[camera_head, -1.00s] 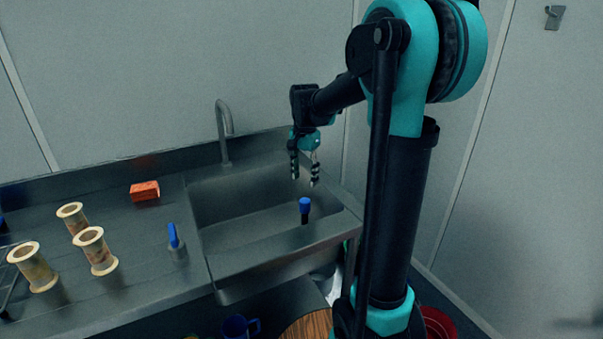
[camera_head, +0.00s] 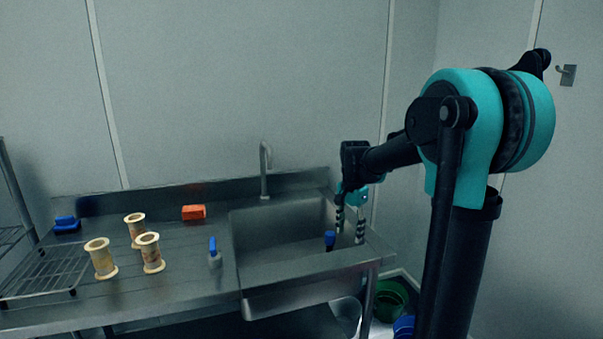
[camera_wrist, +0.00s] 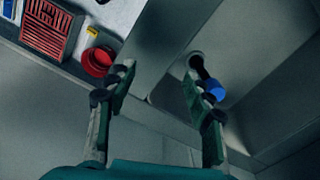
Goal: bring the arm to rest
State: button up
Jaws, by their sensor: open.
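My gripper (camera_head: 350,236) hangs at the right side of the steel sink (camera_head: 262,268), fingers pointing down. In the wrist view my gripper (camera_wrist: 160,85) has its two fingers wide apart with nothing between them. A blue-topped dark object (camera_head: 329,238) stands in the sink just left of the fingers in the head view. In the wrist view this blue-topped object (camera_wrist: 215,90) shows beside the right fingertip; I cannot tell whether they touch. My arm stands on the right of the head view.
A faucet (camera_head: 264,172) rises behind the sink. On the counter (camera_head: 185,275) are an orange block (camera_head: 194,212), three cream spools (camera_head: 150,254) and a small blue-handled item (camera_head: 214,254). A wire rack (camera_head: 45,275) is at left. A green bucket (camera_head: 389,300) stands below at right.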

jog(key=shift+s+d+f, duration=0.15)
jog(key=shift+s, duration=0.25)
jog(key=shift+s+d+f, duration=0.1)
jog(key=shift+s, duration=0.25)
jog(key=s+d+f+n+t, duration=0.2)
jog(key=s+f+n, duration=0.3)
jog(key=s, duration=0.5)
jog(key=s+d+f+n+t, duration=0.2)
jog(key=s+f+n, duration=0.3)
jog(key=s+f, duration=0.3)
jog(key=s, duration=0.3)
jog(key=shift+f, duration=0.15)
